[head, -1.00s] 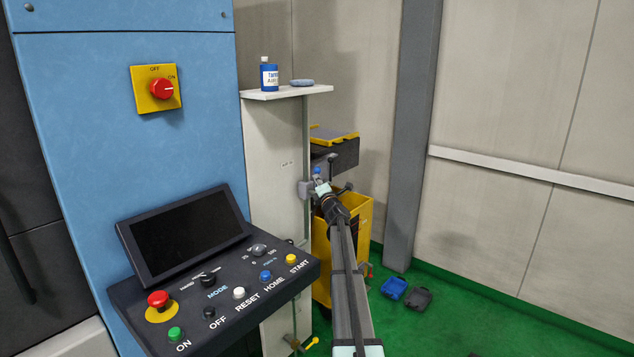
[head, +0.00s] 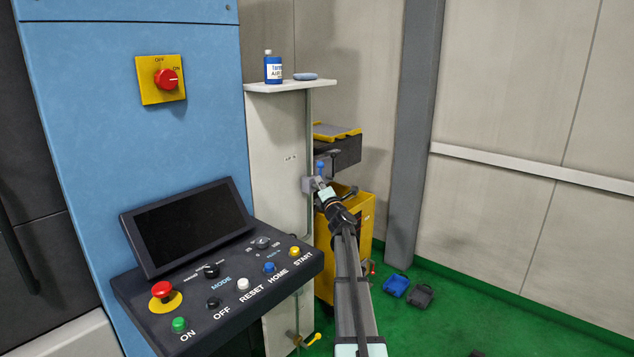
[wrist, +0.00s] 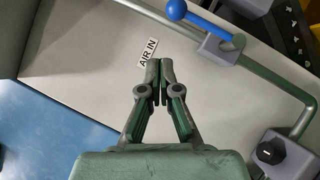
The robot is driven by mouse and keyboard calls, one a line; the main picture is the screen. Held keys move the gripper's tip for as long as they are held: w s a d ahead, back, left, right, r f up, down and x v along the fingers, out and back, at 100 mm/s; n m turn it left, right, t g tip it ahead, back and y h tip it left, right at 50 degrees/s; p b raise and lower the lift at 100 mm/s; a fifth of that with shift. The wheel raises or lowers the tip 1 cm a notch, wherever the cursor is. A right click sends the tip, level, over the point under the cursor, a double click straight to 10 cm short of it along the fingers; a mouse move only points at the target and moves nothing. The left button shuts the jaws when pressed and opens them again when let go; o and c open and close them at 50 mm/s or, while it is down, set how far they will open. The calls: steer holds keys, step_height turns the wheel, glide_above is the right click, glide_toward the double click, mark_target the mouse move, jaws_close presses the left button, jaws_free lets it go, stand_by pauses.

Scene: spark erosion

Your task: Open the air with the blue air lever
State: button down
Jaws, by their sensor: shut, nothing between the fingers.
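The blue air lever (wrist: 203,23) has a round ball end and sits on a grey valve block (wrist: 221,48) on a grey pipe, at the top of the wrist view. Its handle lies roughly along the pipe in that view. In the head view the lever (head: 319,167) is a small blue shape beside the pale cabinet, just above my gripper (head: 322,186). In the wrist view my gripper (wrist: 161,72) is shut and empty. Its fingertips are below and left of the lever, apart from it in the picture, near the AIR IN label (wrist: 148,52).
The grey pipe (wrist: 270,76) bends down at the right to another grey block with a black knob (wrist: 271,151). A yellow cart (head: 358,220) stands behind my arm. The control panel (head: 220,290) is left of my arm. Blue and dark items (head: 396,285) lie on the green floor.

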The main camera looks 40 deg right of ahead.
steer(key=shift+s+a+b, duration=0.1)
steer(key=shift+s+a, duration=0.15)
steer(key=shift+s, duration=0.4)
steer(key=shift+s+a+b, duration=0.1)
steer(key=shift+s+a, duration=0.2)
steer(key=shift+s, duration=0.35)
steer(key=shift+s+a+b, duration=0.1)
steer(key=shift+s+a, duration=0.15)
steer(key=shift+s, duration=0.4)
